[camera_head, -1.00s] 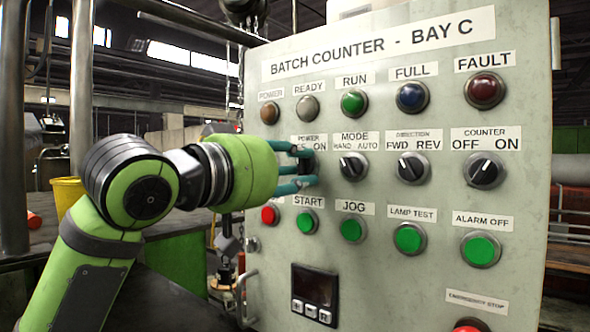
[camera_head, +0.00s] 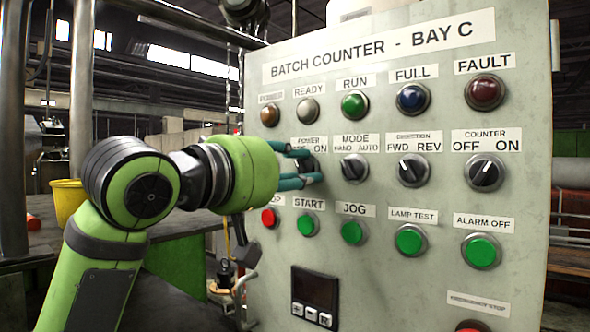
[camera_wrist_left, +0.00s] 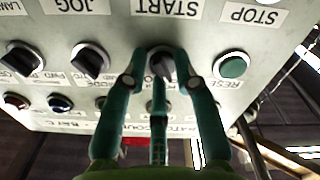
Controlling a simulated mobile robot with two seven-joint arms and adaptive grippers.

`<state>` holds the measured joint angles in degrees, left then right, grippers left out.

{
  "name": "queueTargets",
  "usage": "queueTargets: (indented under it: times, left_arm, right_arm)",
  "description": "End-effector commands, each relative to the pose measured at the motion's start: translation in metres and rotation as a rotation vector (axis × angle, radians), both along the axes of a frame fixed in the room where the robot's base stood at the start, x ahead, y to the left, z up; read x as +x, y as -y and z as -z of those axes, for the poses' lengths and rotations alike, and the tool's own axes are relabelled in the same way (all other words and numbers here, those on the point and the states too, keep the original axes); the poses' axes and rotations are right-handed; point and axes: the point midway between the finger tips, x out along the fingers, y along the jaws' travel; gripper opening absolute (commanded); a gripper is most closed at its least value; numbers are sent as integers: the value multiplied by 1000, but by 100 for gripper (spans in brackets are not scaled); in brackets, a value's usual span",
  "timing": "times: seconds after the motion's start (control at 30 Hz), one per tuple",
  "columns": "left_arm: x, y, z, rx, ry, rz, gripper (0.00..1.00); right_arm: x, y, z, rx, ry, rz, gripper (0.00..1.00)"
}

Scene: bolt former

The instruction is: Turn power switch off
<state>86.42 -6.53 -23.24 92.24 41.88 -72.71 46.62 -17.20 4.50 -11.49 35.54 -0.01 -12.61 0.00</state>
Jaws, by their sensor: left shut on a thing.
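The power switch is a dark rotary knob under the POWER label (camera_head: 309,146), whose OFF word is partly covered by my fingers. My left gripper (camera_head: 313,166) has its teal fingers at this switch, and they hide most of the knob in the head view. In the left wrist view, which shows the panel upside down, the fingers (camera_wrist_left: 160,62) are shut around the dark knob (camera_wrist_left: 162,67). The knob's exact angle is hard to tell. The POWER lamp (camera_head: 270,114) above looks dull amber-brown. My right gripper is not in view.
The grey panel (camera_head: 400,285) carries neighbouring controls: the MODE knob (camera_head: 354,167) to the right, the green START button (camera_head: 308,225) below and the red STOP button (camera_head: 270,217) at lower left. A handle (camera_head: 243,300) sits on the panel's left edge.

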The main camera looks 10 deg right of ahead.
Motion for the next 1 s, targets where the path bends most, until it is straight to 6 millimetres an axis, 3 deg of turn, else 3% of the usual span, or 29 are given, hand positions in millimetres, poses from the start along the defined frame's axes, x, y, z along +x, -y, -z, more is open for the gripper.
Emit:
queueTargets:
  times: [0.03,0.13,0.17,0.2,0.63,1.0]
  left_arm:
    - [1,3,9,16,-19,4,0]
    - [1,3,9,16,-19,4,0]
    - [1,3,9,16,-19,4,41]
    - [1,3,9,16,-19,4,50]
    - [-6,-8,3,8,-8,1,50]
    - [-51,-67,4,10,-8,0,50]
  right_arm:
    - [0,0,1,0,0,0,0]
    - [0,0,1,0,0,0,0]
    - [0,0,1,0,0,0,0]
    - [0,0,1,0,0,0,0]
    - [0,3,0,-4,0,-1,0]
    - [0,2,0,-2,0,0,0]
